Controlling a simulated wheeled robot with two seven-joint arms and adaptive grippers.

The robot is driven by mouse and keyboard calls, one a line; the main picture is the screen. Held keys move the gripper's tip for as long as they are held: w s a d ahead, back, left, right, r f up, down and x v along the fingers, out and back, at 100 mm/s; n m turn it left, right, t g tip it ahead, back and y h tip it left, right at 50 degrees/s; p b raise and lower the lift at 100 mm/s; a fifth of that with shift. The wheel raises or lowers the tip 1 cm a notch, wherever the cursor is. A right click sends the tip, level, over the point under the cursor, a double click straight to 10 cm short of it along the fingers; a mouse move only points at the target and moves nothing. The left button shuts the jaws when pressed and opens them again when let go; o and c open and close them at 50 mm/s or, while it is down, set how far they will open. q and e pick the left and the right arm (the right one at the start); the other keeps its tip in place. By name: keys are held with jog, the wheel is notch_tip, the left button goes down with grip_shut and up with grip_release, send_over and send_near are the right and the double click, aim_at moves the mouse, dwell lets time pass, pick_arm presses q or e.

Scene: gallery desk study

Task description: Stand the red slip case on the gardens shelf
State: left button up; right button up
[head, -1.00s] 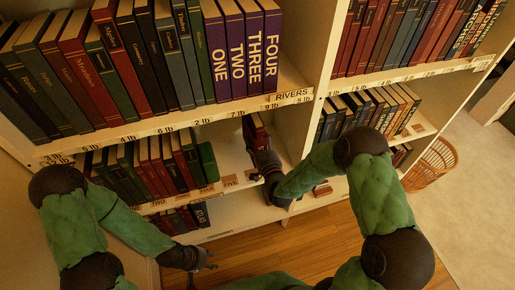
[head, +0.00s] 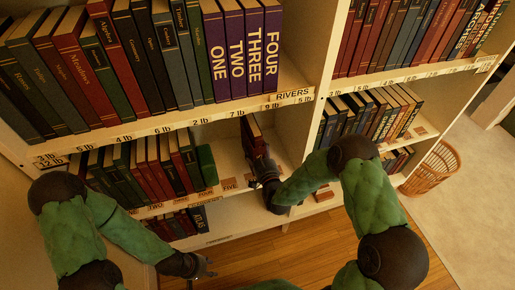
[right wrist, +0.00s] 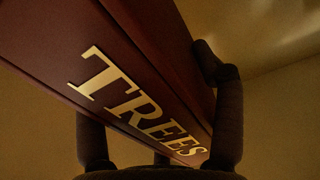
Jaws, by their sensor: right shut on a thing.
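The red slip case, dark red with gold "TREES" lettering on its spine, fills much of the right wrist view (right wrist: 150,75). In the head view the case (head: 251,137) is inside the middle-level bay below the "RIVERS" label, slightly tilted. My right gripper (head: 263,165) is shut on it, with fingers on either side of the spine in the right wrist view (right wrist: 160,140). The case's lower end is hidden by the gripper, so I cannot tell whether it touches the shelf. My left gripper (head: 208,268) is open and empty, low in front of the bookcase. No "gardens" label is readable.
Books (head: 165,165) and a green volume (head: 207,164) stand left of the case, with a gap between. An upright divider (head: 316,95) bounds the bay at right. A wicker basket (head: 430,168) stands on the floor.

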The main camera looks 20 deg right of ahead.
jog(key=shift+f, duration=0.25)
jog(key=o, duration=1.5)
jog(key=shift+f, duration=0.1)
